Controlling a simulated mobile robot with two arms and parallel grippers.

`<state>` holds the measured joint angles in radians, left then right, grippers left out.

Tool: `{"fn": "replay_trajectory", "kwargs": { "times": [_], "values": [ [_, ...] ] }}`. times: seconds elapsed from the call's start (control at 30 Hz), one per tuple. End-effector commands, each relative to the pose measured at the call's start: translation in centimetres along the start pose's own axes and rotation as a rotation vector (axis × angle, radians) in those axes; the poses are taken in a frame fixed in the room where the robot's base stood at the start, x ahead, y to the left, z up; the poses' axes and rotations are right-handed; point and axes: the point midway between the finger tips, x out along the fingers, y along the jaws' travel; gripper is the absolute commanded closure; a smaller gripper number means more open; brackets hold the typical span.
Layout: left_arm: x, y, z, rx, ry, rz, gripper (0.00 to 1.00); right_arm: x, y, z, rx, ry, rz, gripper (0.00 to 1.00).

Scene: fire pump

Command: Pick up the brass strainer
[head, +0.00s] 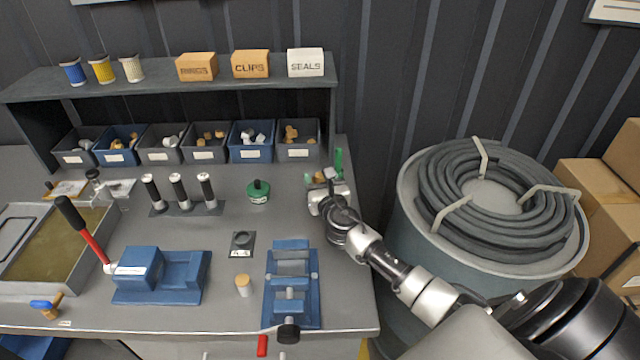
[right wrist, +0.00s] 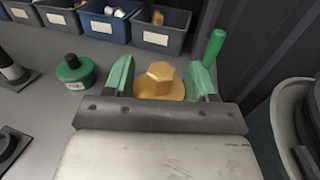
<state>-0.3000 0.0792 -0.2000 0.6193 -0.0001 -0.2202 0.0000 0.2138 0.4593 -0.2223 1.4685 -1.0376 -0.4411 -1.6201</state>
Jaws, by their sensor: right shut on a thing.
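The brass strainer (right wrist: 160,82), with a hexagonal top, sits between the green fingers of my right gripper (right wrist: 160,78) in the right wrist view. The fingers are shut on its sides. In the head view my right gripper (head: 322,180) is at the right back of the bench, and a little of the brass strainer (head: 319,176) shows between the fingers. The strainer's lower part is hidden by the gripper, so I cannot tell whether it touches the bench. My left gripper is not in view.
A green upright rod (head: 339,162) stands just behind the gripper. Grey and blue bins (head: 297,153) line the back. A green bottle (head: 258,192) is to the left, and a blue vise (head: 291,285) is in front. A hose drum (head: 410,215) stands right of the bench.

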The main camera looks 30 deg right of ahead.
Motion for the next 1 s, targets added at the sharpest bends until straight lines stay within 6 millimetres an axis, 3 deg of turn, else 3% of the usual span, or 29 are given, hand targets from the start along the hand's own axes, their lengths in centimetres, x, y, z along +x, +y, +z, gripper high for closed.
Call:
{"fn": "replay_trajectory", "kwargs": {
  "times": [0.07,0.27,0.7,1.0],
  "values": [
    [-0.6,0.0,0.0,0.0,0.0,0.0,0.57,0.1,-0.1,1.4,-0.001,-0.005,0.001,1.0],
    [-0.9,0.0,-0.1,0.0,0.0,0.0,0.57,-1.7,-1.7,2.5,-0.003,-0.004,0.001,1.0],
    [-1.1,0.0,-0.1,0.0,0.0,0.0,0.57,-7.1,-6.9,6.8,-0.004,-0.002,0.002,1.0],
    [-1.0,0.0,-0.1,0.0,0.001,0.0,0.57,-8.3,-8.1,7.9,-0.001,-0.003,0.001,1.0]
  ]
}}
